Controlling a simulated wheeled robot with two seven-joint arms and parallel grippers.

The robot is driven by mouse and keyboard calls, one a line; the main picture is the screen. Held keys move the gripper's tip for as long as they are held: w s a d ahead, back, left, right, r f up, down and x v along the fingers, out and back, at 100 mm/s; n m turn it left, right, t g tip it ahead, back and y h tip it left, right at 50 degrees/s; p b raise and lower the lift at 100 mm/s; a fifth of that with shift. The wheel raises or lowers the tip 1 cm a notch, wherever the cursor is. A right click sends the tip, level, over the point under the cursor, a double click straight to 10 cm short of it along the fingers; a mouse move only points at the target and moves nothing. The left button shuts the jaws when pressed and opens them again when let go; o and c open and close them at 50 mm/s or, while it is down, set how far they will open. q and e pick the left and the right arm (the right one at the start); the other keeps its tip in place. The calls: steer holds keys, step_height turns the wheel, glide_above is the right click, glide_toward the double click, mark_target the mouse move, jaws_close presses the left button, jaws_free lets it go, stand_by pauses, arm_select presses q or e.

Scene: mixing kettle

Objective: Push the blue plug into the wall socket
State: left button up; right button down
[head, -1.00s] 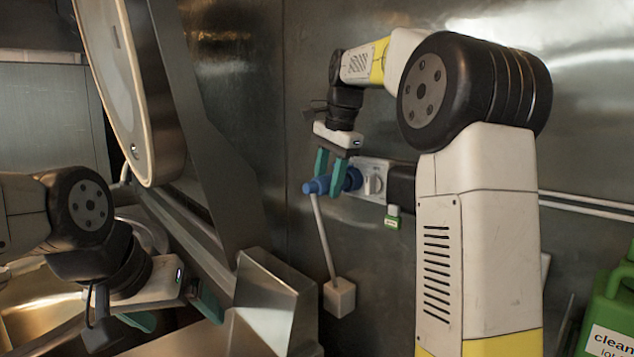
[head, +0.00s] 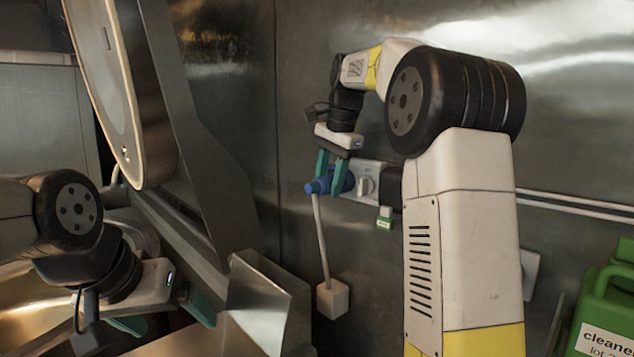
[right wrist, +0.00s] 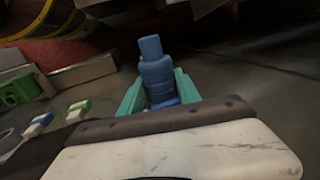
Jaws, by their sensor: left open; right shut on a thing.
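The blue plug (head: 316,187) is in the right part of the head view, close to the wall, with a pale cable hanging from its rear. My right gripper (head: 331,180) is shut on it with teal fingers on either side. The white wall socket unit (head: 367,184), with a round knob, is just to the right. Blue shows right up to its face; I cannot tell how deep the plug sits. In the right wrist view the plug (right wrist: 155,70) stands out between the fingers. My left gripper (head: 163,316) is open and empty at the lower left.
A white box (head: 332,299) hangs at the cable's lower end. A large tilted kettle lid (head: 105,85) and metal housing (head: 195,130) stand left. A green cleaner jug (head: 605,310) is at the lower right.

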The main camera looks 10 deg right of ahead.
steer(key=shift+w+d+r, duration=0.1)
steer(key=shift+w+d, duration=0.1)
steer(key=shift+d, duration=0.15)
stand_by(0.3)
steer(key=shift+c, duration=1.4)
jaws_free()
steer(key=shift+a, duration=0.1)
steer(key=shift+v, duration=3.45)
steer(key=shift+s, duration=0.1)
steer(key=s+a+f+n+t, duration=0.1)
steer(key=s+f+n, duration=0.5)
steer(key=s+f, duration=0.4)
steer(key=s+a+f+n+t, duration=0.1)
steer(key=s+f+n, duration=0.4)
steer(key=s+f, duration=0.5)
steer(key=s+t, duration=0.1)
steer(key=s, duration=0.5)
steer(key=shift+s+f+n+t+y, duration=0.25)
steer(key=shift+n+t+y, duration=0.05)
steer(key=shift+n, duration=0.1)
